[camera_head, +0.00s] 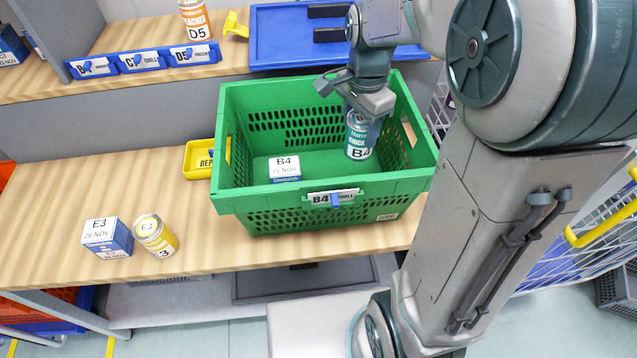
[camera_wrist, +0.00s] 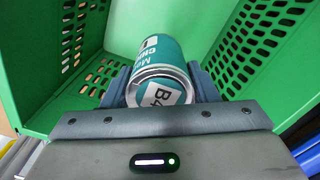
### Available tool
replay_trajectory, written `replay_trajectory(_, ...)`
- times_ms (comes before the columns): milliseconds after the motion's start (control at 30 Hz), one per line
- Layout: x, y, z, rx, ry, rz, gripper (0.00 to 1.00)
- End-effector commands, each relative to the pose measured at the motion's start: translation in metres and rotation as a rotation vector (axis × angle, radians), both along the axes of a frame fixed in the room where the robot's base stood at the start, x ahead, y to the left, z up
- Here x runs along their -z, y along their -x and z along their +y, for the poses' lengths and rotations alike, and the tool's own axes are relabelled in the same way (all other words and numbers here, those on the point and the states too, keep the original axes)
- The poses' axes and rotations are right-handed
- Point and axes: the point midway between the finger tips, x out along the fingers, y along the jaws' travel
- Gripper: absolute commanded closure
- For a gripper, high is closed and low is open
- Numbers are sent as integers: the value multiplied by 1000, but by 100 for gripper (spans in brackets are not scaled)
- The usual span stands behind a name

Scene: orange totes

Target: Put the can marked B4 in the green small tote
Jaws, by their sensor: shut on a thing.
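The can marked B4 (camera_head: 360,138) is teal and white, and it is inside the green small tote (camera_head: 330,187), toward its right side. My gripper (camera_head: 362,108) reaches down into the tote from above and is shut on the can. In the wrist view the can (camera_wrist: 161,77) sits between both fingers (camera_wrist: 163,90), with its B4 end facing the camera. The tote walls (camera_wrist: 40,60) stand around it. I cannot tell whether the can touches the tote floor.
A blue and white box marked B4 (camera_head: 284,168) is in the tote, left of the can. An E3 box (camera_head: 106,238) and a yellow E3 can (camera_head: 155,235) stand on the wooden shelf to the left. A yellow bin (camera_head: 198,160) is beside the tote. A blue tray (camera_head: 285,38) lies behind, on the upper shelf.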

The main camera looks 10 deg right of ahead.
Motion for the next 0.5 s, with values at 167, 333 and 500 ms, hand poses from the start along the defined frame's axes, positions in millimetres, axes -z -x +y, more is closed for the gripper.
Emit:
replay_trajectory(167, 26, 1, 0, 0, 0, 2, 79)
replay_trajectory(333, 57, 1, 0, 1, 0, 3, 79)
replay_trajectory(500, 76, 0, 0, 1, 0, 0, 79)
